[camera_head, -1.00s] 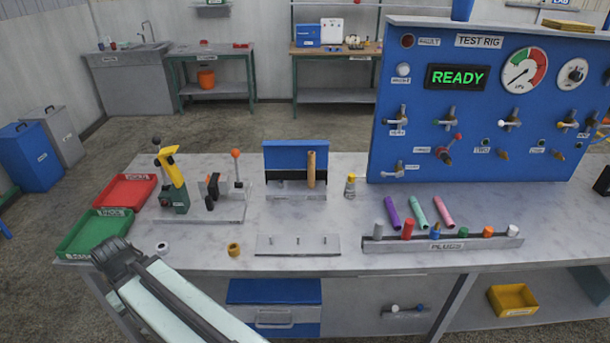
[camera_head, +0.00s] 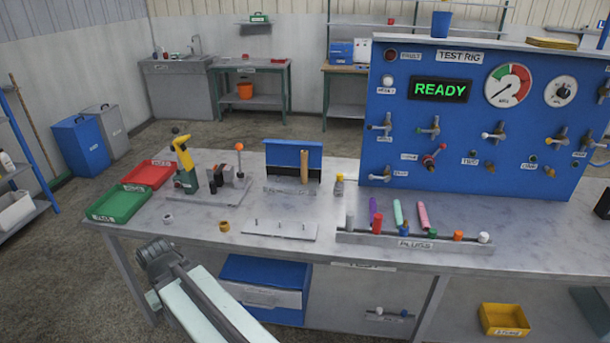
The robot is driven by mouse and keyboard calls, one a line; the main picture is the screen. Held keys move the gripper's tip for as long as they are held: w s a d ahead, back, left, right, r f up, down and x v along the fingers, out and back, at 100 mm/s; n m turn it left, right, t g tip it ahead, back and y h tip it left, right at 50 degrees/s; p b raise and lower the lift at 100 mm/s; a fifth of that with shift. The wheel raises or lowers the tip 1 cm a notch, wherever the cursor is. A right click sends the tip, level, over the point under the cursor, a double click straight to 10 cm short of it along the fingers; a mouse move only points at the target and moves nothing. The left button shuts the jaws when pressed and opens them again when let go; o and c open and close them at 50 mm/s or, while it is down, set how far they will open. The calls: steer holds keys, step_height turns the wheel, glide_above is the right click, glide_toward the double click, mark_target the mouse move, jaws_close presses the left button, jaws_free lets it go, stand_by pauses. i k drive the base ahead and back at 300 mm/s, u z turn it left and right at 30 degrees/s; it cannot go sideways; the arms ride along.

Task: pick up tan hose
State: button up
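The tan hose (camera_head: 304,166) is a short upright tube at the front of a blue-backed stand (camera_head: 285,153) in the middle of the workbench. It is apart from my arm. My arm shows at the lower left as a pale link with a dark joint at its upper end, in front of the bench's front edge. I cannot make out any gripper fingers, so the gripper's state is hidden. Nothing is seen held.
A purple hose (camera_head: 373,212), green hose (camera_head: 398,213) and pink hose (camera_head: 423,215) lie behind the plug rack (camera_head: 440,245). A yellow-and-green tool (camera_head: 185,165) stands left of the stand. A metal plate (camera_head: 275,230) with pegs lies in front. The blue test rig (camera_head: 480,150) rises at right.

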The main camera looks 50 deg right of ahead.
mark_target(304, 154)
steer(key=z, duration=0.15)
steer(key=i, duration=0.95)
steer(key=u, duration=0.1)
